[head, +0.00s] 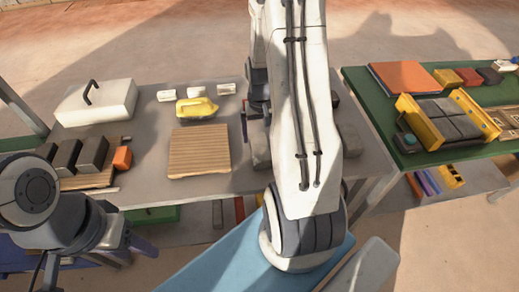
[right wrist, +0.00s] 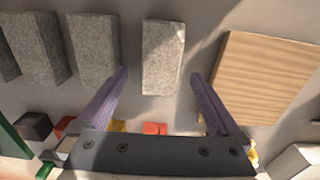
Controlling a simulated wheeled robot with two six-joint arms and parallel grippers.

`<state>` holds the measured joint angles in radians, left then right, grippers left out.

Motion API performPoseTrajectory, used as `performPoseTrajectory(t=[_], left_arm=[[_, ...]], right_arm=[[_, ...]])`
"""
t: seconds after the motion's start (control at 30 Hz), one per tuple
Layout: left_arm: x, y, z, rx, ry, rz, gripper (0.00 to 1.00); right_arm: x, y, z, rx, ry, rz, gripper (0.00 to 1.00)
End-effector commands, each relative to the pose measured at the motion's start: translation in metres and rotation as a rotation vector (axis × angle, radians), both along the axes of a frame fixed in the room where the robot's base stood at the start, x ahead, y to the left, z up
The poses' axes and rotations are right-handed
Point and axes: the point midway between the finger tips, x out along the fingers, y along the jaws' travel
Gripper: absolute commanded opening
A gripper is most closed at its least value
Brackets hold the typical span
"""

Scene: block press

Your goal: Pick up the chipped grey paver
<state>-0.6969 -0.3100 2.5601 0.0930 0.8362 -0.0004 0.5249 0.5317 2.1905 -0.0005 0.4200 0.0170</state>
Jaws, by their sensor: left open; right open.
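In the right wrist view a speckled light grey paver (right wrist: 163,57) lies flat on the table, lengthwise between the line of my fingers. It also shows beside my arm in the head view (head: 260,151). Further grey pavers (right wrist: 95,47) lie to its left. I cannot make out for sure which one is chipped. My left gripper (head: 88,248) is open, low at the left, clear of the pavers.
A wooden board (head: 199,151) lies left of the pavers. Behind it are a yellow tool (head: 197,107) and a white lidded box (head: 97,102). Dark blocks (head: 92,153) and an orange block (head: 122,158) stand at left. A green table (head: 385,115) with a yellow press (head: 428,125) is at right.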

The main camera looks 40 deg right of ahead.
Motion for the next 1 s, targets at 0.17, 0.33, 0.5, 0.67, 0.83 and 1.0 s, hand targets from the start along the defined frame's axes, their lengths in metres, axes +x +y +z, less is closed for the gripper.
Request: performPoseTrajectory(t=[0.17,0.33,0.5,0.67,0.83,1.0], left_arm=[[0.000,0.000,0.000,0.000,0.000,0.000,0.50],[0.000,0.000,0.005,0.000,0.000,0.000,0.50],[0.000,0.000,0.007,0.000,0.000,0.000,0.50],[0.000,0.000,0.008,0.000,0.000,0.000,0.50],[0.000,0.000,0.008,0.000,0.000,0.000,0.50],[0.000,0.000,0.008,0.000,0.000,0.000,0.50]], right_arm=[[0.000,0.001,-0.016,0.001,0.001,0.001,1.00],[0.000,0.002,-0.033,0.003,0.005,0.002,1.00],[0.001,0.001,-0.058,0.002,0.003,0.002,1.00],[0.001,0.001,-0.068,0.000,0.000,0.001,1.00],[0.002,0.001,-0.068,-0.001,-0.001,0.001,1.00],[0.002,0.001,-0.068,-0.001,-0.001,0.001,0.46]])
